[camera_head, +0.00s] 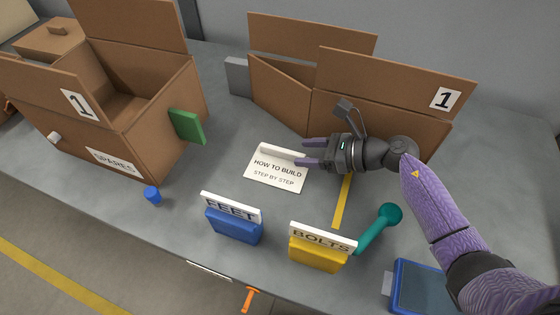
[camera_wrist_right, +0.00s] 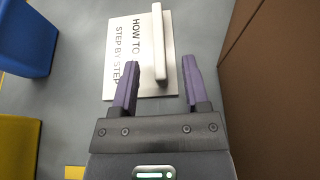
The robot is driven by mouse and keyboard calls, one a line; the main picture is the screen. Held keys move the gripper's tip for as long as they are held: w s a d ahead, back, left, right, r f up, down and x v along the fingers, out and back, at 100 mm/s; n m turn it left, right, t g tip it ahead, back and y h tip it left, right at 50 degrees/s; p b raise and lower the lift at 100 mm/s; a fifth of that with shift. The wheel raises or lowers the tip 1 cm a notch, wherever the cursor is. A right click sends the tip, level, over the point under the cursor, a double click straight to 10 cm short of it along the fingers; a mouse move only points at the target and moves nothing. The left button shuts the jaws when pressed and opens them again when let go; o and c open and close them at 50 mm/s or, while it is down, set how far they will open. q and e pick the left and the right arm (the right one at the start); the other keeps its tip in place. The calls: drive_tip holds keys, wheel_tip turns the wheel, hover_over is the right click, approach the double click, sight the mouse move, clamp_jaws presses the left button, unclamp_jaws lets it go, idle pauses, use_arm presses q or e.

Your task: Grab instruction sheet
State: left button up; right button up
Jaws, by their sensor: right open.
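The instruction sheet (camera_head: 272,179) is a white card reading "HOW TO BUILD STEP BY STEP", lying flat on the grey table. A raised white bar (camera_head: 283,153) runs along its far edge. My right gripper (camera_head: 306,152) is open, its purple fingers pointing left at the sheet's right end. In the right wrist view the sheet (camera_wrist_right: 122,55) lies ahead of the fingers, and the bar (camera_wrist_right: 158,42) points in between the open fingertips (camera_wrist_right: 160,82). I cannot tell whether the fingers touch it. My left gripper is not in view.
A cardboard box (camera_head: 380,118) marked 1 stands right behind my right gripper. Blue FEET bin (camera_head: 234,226) and yellow BOLTS bin (camera_head: 318,254) stand in front of the sheet. A SPARES box (camera_head: 165,115) with a green piece (camera_head: 187,126) is at left. A teal tool (camera_head: 375,230) lies at right.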

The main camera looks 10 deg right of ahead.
sight(294, 153)
drive_tip(key=x, duration=0.3)
drive_tip(key=shift+w+a+f+b, duration=0.1)
drive_tip(key=shift+a+f+b, duration=0.05)
drive_tip(key=shift+b, duration=0.25)
clamp_jaws()
